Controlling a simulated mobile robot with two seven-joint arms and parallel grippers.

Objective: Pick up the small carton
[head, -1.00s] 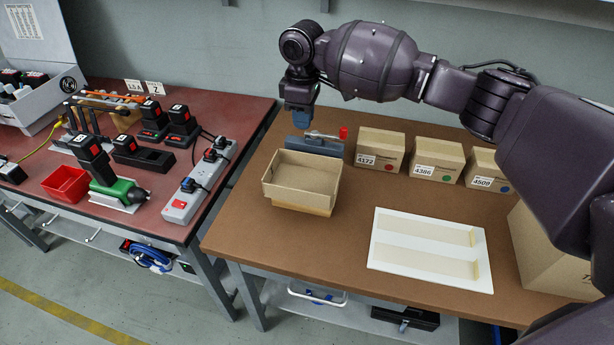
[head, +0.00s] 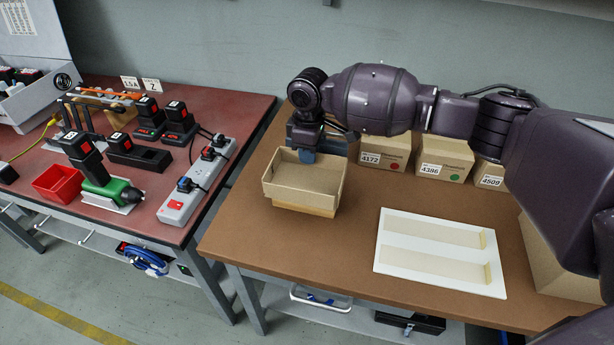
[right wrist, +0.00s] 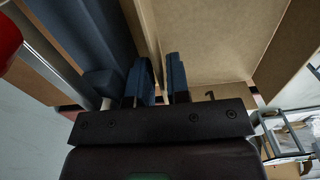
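In the right wrist view, the two blue fingers (right wrist: 161,85) are a narrow gap apart. The carton's wall edge (right wrist: 150,35) runs down between them, and its inside (right wrist: 215,35) shows to the right. I cannot tell whether the fingers touch the wall. My left gripper is not in view.
Closed cartons labelled 4172 (head: 384,152), 4386 (head: 445,160) and 4509 (head: 490,175) stand along the back. A white tray (head: 440,276) lies front right, with a larger box (head: 555,265) beyond. A blue-grey fixture (right wrist: 85,35) is close behind the carton. Tools fill the left table.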

